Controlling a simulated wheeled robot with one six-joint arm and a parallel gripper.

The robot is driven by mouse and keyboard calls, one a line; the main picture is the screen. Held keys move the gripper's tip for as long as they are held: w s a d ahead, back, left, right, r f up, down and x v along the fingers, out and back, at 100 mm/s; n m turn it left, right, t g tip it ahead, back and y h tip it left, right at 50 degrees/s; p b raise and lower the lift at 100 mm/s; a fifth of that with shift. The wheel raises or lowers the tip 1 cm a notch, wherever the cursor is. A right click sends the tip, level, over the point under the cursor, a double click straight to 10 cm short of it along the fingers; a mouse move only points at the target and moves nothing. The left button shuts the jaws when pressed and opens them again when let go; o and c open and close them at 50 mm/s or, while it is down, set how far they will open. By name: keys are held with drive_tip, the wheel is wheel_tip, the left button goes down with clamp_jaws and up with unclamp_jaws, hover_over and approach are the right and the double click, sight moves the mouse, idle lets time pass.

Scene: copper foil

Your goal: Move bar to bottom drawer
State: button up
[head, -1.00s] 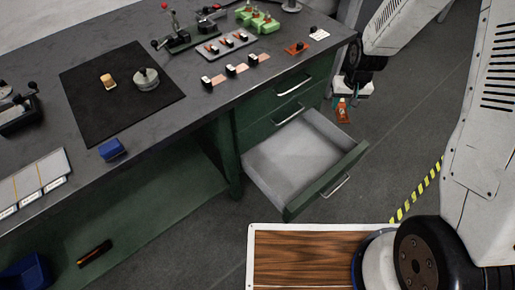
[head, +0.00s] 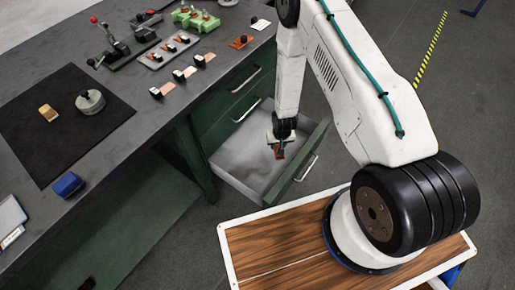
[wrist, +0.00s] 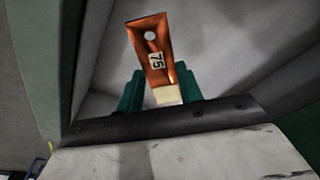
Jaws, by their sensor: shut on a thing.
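The bar (head: 280,153) is a flat copper strip with a hole near one end. In the wrist view the bar (wrist: 154,48) carries a label reading 75 and has a pale end near my gripper. My gripper (wrist: 160,88) has green fingers and is shut on that end. In the head view my gripper (head: 279,144) hangs over the right part of the open bottom drawer (head: 235,160). The drawer is grey inside and looks otherwise empty. Whether the bar touches the drawer floor I cannot tell.
The worktop carries a black mat (head: 60,130), a metal weight (head: 90,101), a blue block (head: 67,184) and several small fixtures. My arm covers part of the drawer's right side.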

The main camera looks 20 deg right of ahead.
hover_over(277, 161)
wheel_tip(277, 161, down, 6)
drive_tip(key=shift+r, duration=0.15)
drive_tip(key=shift+w+f, duration=0.1)
drive_tip(key=shift+f, duration=2.4)
drive_tip(key=shift+f, duration=0.2)
drive_tip(key=o, duration=1.1)
